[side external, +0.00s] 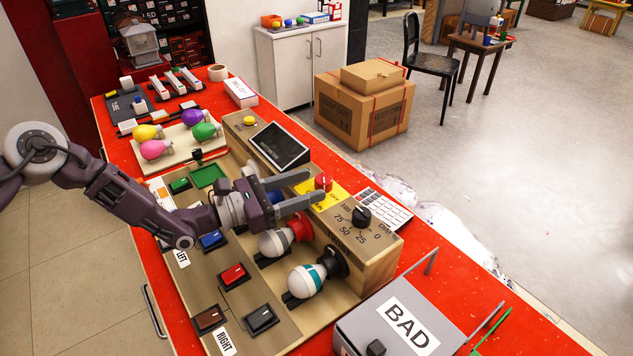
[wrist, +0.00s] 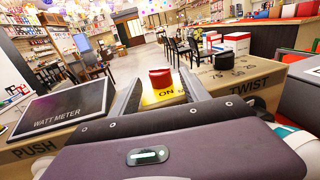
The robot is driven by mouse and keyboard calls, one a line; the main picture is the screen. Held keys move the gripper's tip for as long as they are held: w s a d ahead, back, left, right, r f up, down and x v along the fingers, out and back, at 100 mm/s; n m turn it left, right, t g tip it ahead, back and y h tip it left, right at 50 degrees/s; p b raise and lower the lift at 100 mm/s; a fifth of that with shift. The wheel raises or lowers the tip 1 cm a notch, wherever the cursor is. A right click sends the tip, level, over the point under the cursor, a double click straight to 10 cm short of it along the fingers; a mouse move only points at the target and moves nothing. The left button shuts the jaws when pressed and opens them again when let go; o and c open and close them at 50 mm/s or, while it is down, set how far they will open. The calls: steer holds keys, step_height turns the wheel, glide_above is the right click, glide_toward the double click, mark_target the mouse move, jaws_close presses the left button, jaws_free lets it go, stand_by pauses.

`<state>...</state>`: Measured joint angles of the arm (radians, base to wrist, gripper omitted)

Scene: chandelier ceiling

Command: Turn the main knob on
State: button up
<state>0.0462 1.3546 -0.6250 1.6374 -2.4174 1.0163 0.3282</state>
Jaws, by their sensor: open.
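The red main knob (side external: 323,181) sits on a yellow plate (side external: 338,194) on top of the wooden test console. In the wrist view, the red knob (wrist: 160,78) stands upright above the word ON. My gripper (side external: 314,186) is open, with its two fingers pointing at the knob. In the wrist view, my gripper (wrist: 160,86) has one finger on each side of the knob, with visible gaps. I cannot tell whether the knob is between the fingertips or just beyond them. The plate's lettering is partly hidden in the side view.
A black dial (side external: 361,216) is right of the main knob. The watt meter screen (side external: 279,146) is on its left. Bulbs in sockets (side external: 306,281) line the console front below the gripper. A grey BAD box (side external: 398,322) stands at the lower right.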

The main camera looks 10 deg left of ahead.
mark_target(316, 179)
steer(key=shift+x, duration=1.45)
jaws_close()
steer(key=shift+w+a+r+m+g+h, duration=0.15)
steer(key=shift+m+g+h, duration=0.35)
steer(key=shift+g, duration=0.25)
steer(key=shift+w+d+m+g+h, duration=0.1)
steer(key=shift+m+g+h, duration=0.3)
steer(key=shift+m+g, duration=0.3)
steer(key=shift+a+g, duration=0.1)
steer(key=shift+g, duration=0.45)
jaws_free()
steer(key=v, duration=0.7)
